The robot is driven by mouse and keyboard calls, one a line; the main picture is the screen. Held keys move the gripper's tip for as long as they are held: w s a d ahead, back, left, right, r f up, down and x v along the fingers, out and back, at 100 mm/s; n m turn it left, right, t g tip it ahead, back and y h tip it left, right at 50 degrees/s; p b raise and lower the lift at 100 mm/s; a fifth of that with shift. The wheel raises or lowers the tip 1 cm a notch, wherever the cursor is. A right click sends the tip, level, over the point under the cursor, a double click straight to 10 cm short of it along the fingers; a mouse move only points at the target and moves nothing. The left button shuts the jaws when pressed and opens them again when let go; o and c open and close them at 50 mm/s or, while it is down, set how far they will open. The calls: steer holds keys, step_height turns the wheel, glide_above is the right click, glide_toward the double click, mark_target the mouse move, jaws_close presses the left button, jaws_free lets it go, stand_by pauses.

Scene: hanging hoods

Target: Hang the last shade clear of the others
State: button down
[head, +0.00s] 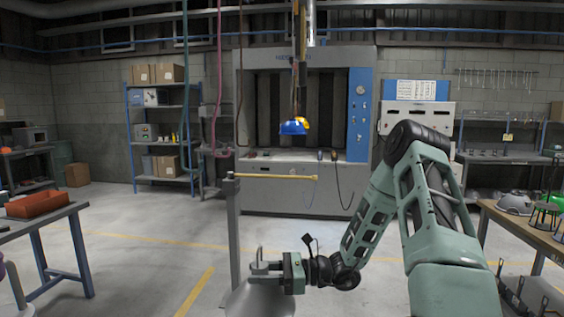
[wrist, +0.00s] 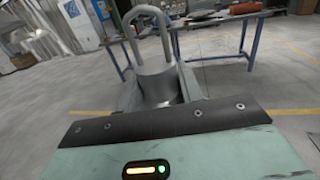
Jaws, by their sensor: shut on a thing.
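A grey shade (head: 260,302) hangs from my gripper (head: 266,269) at the bottom of the head view, its lower part cut off by the frame. My gripper is shut on the shade's neck. In the wrist view the neck (wrist: 158,85) sits between the fingers, with a bare metal loop (wrist: 150,22) standing up above it. A blue shade (head: 293,128) and a yellow one (head: 305,124) hang close together further back, below overhead hardware; the blue one partly hides the yellow. How they are attached is too small to tell.
A grey post (head: 234,240) with a yellow horizontal bar (head: 276,177) stands just beyond my gripper. A workbench (head: 545,240) with a grey hood (head: 515,203) is at the right. A table (head: 40,222) with a red tray (head: 40,204) is at the left. Floor between is open.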

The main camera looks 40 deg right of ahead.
steer(key=s+d+r+t+p, duration=0.1)
steer(key=d+r+p, duration=0.2)
steer(key=r+p, duration=0.75)
steer(key=s+d+r+p, duration=0.15)
steer(key=r+p, duration=0.35)
steer(key=r, duration=1)
steer(key=w+a+b, duration=0.3)
steer(key=w+a, duration=0.1)
steer(key=w, duration=0.2)
steer(key=shift+w+f+m+h, duration=0.3)
steer(key=shift+f+m+h, duration=0.1)
steer(key=shift+f, duration=0.05)
steer(key=shift+w+a, duration=0.4)
steer(key=shift+w, duration=0.05)
steer(key=shift+x, duration=1)
steer(key=shift+w, duration=0.15)
steer(key=shift+b+x, duration=0.35)
steer(key=shift+x, duration=1.05)
steer(key=shift+w+d, duration=0.15)
steer(key=shift+f+b, duration=0.9)
steer(key=shift+f, duration=0.5)
